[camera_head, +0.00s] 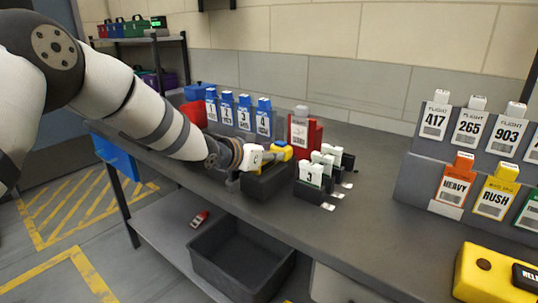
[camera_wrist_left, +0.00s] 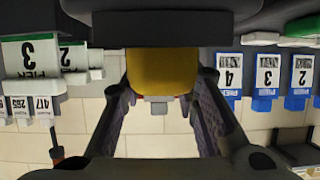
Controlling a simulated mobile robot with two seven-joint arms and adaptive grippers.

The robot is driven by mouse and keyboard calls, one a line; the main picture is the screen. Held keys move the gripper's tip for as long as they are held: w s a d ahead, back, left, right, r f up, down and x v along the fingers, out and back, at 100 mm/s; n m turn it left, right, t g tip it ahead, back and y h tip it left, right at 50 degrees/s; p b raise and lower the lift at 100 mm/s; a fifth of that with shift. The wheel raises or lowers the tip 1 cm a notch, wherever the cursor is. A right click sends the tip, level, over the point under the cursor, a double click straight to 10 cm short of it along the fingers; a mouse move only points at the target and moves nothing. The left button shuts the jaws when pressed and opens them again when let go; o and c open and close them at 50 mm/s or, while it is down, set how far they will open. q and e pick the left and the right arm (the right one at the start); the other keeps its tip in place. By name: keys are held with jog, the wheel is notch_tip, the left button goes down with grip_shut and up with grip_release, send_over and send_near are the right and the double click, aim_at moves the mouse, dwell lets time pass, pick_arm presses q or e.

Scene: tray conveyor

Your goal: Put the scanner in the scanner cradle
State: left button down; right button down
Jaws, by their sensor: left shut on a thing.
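The yellow scanner (camera_head: 283,153) is held by my left gripper (camera_head: 268,156) at the worktable's front side. In the left wrist view, the yellow body of the scanner (camera_wrist_left: 160,75) fills the gap between the two fingers of my left gripper (camera_wrist_left: 163,100). A dark box that looks like the scanner cradle (camera_head: 268,183) is directly beneath the gripper and scanner. I cannot tell whether the scanner touches it or hovers just above; its lower part is hidden. My right gripper is not in view.
White numbered card holders (camera_head: 309,177) stand close to the right of the dark box. Blue numbered holders (camera_head: 243,115) and a red holder (camera_head: 302,130) stand behind. The grey table (camera_head: 365,215) is clear further right, before the flight-tag rack (camera_head: 412,180). A grey bin (camera_head: 235,265) sits below.

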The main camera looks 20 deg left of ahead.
pick_arm(q)
jog(key=shift+r, duration=0.1)
jog(key=c, duration=1.2)
grip_release()
jog(key=shift+f, duration=0.2)
jog(key=shift+c, duration=0.2)
